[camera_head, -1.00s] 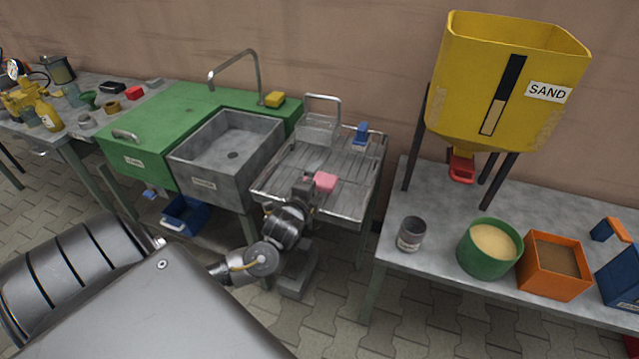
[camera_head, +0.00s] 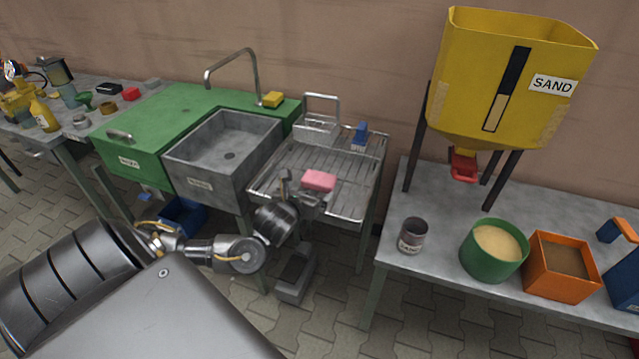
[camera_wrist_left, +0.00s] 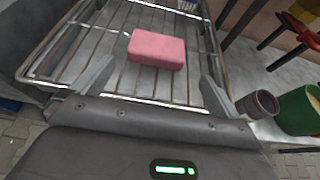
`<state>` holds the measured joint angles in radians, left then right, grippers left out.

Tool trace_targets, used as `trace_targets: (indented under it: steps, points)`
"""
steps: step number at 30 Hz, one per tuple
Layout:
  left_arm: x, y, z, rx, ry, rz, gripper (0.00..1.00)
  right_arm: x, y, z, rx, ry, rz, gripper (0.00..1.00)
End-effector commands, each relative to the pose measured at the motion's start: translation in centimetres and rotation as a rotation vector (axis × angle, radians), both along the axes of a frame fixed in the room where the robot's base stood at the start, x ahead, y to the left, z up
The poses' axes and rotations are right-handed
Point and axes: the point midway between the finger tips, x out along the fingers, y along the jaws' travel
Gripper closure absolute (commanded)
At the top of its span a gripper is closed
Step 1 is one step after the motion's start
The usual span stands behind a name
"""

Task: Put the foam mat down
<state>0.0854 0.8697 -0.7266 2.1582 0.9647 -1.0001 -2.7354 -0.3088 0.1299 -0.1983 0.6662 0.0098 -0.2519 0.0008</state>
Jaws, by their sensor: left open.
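The pink foam mat (camera_head: 319,180), a thick block, lies flat on the wire drying rack (camera_head: 352,205), near its front edge. It also shows in the left wrist view (camera_wrist_left: 157,50), just beyond and between the spread fingers. My left gripper (camera_head: 304,189) is open and empty at the front of the rack, on the near side of the mat. In the left wrist view its fingers (camera_wrist_left: 154,86) stand wide apart with a gap to the mat on both sides. My right gripper is in neither view.
A wire basket (camera_head: 316,126) and a blue-handled brush (camera_head: 360,136) stand at the rack's back. A grey sink (camera_head: 200,178) adjoins on the left. On the right, a table holds a grey can (camera_head: 412,236), a green sand tub (camera_head: 493,259) and the yellow sand hopper (camera_head: 500,90).

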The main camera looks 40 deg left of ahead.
Motion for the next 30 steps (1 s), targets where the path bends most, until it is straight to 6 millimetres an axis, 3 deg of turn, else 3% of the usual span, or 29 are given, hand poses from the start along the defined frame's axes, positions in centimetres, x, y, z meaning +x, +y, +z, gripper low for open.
trace_targets:
  steps: [6, 16, 24, 30]
  points:
    - [2.9, 1.1, -1.2, 0.004, -0.002, 0.002, 0.0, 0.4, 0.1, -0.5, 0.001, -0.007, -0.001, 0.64]
    - [4.1, 1.6, -1.8, 0.001, 0.0, 0.002, 0.0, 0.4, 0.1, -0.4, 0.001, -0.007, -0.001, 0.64]
    - [7.3, 3.0, -3.2, 0.0, 0.0, 0.003, 0.0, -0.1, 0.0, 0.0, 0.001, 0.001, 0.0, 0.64]
    - [8.3, 3.3, -3.8, -0.002, 0.0, 0.002, 0.0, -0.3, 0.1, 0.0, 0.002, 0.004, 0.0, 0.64]
